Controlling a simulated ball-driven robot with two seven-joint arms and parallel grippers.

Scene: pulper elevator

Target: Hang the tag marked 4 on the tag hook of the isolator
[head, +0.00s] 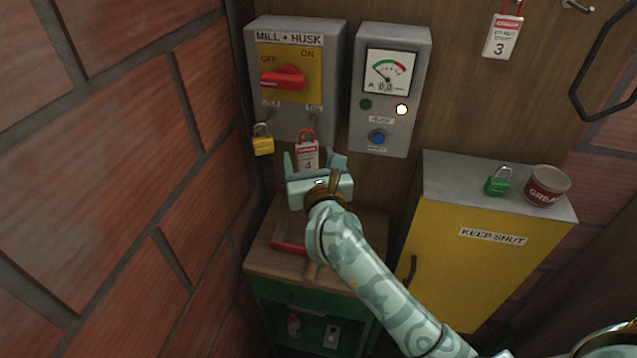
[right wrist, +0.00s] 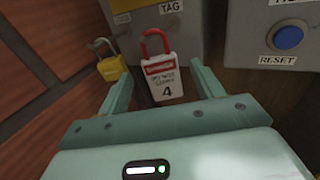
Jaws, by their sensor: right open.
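The tag marked 4 (head: 308,156) is white and red with a red loop. It is upright at the lower edge of the grey isolator box (head: 261,31), below its right-hand label. In the right wrist view, the tag (right wrist: 163,82) shows between the fingers, its loop in front of the box below the TAG label (right wrist: 283,1). I cannot tell whether the loop is on the tag hook, which is not clear. My right gripper (head: 313,160) is open, with one finger on each side of the tag and a gap showing. My left gripper is not in view.
A yellow padlock (head: 263,141) hangs left of the tag. A gauge box (head: 368,139) with a blue button is to the right. A tag marked 3 (head: 501,38) hangs upper right. A green padlock (head: 497,181) and a grease tin (head: 546,187) stand on the yellow cabinet (head: 470,275).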

